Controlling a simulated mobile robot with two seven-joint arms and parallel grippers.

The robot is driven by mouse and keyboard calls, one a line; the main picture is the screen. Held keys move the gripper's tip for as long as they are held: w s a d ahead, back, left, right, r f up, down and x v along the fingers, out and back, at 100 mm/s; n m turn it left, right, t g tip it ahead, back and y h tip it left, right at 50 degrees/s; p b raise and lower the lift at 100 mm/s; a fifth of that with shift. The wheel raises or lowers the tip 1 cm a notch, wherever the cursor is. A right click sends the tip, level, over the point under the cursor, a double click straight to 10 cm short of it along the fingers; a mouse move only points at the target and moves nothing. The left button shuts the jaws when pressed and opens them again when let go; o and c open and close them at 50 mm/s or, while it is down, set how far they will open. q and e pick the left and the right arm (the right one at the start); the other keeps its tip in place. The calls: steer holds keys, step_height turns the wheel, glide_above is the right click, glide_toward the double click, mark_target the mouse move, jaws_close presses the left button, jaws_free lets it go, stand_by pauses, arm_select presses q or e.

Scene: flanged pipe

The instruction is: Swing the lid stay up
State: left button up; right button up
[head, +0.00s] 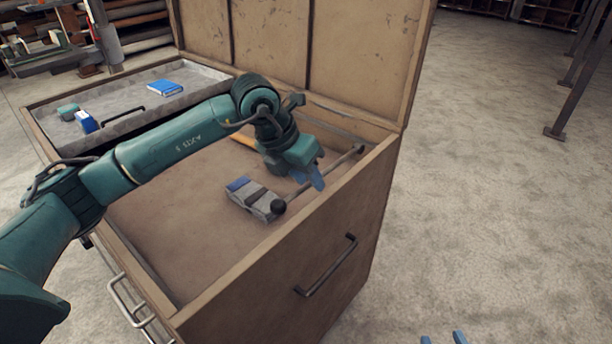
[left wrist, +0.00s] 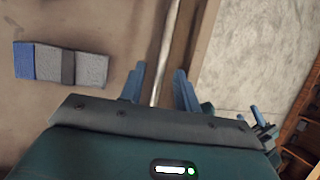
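The lid stay (head: 330,170) is a thin grey rod with a black ball knob (head: 278,206) at its near end. It lies low along the right wall of the open chest; its far end meets a small fitting near the back right corner. My left gripper (head: 316,180) is over the rod's middle, fingers pointing down. In the left wrist view the rod (left wrist: 167,50) runs between the spread blue fingers of my left gripper (left wrist: 159,85); I cannot tell whether they touch it. The lid (head: 310,45) stands open. My right gripper (head: 442,339) shows only two separated blue fingertips.
A grey and blue block (head: 254,198) lies on the chest floor beside the knob; it also shows in the left wrist view (left wrist: 60,64). A tray (head: 190,105) at the left holds a blue booklet (head: 165,88) and small items. Open floor lies right of the chest.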

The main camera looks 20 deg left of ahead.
arm_select(q)
steer(key=shift+c, duration=0.4)
jaws_close()
arm_select(e)
steer(key=shift+f, duration=0.1)
arm_select(q)
steer(key=shift+r, duration=0.1)
